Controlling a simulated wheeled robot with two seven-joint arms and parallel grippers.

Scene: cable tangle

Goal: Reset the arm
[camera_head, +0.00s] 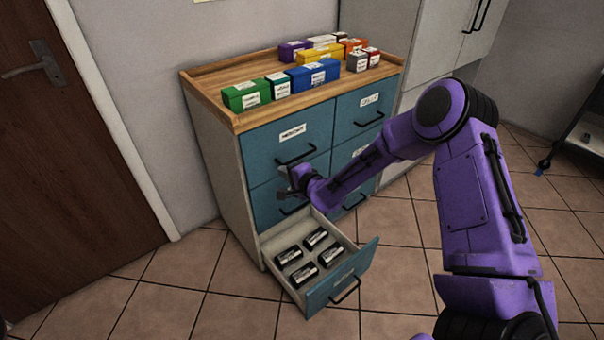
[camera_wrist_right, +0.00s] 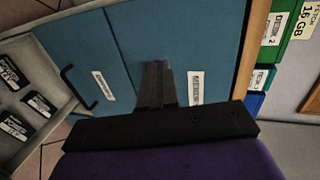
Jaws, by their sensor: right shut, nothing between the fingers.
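My purple right arm reaches in from the right in the head view. Its right gripper (camera_head: 285,184) is in front of the left column of the teal-fronted cabinet (camera_head: 222,150), above the open bottom drawer. In the right wrist view the dark fingers of the right gripper (camera_wrist_right: 158,68) are together, with nothing between them, in front of teal drawer fronts (camera_wrist_right: 130,40). I cannot tell from these views whether the fingertips touch a front. My left gripper is not in view.
The open bottom drawer (camera_head: 318,295) juts out and holds several black boxes (camera_head: 303,273). Coloured boxes (camera_head: 312,75) stand on the wooden cabinet top (camera_head: 222,104). A brown door (camera_head: 70,150) is at the left. Tiled floor (camera_head: 190,290) is clear in front.

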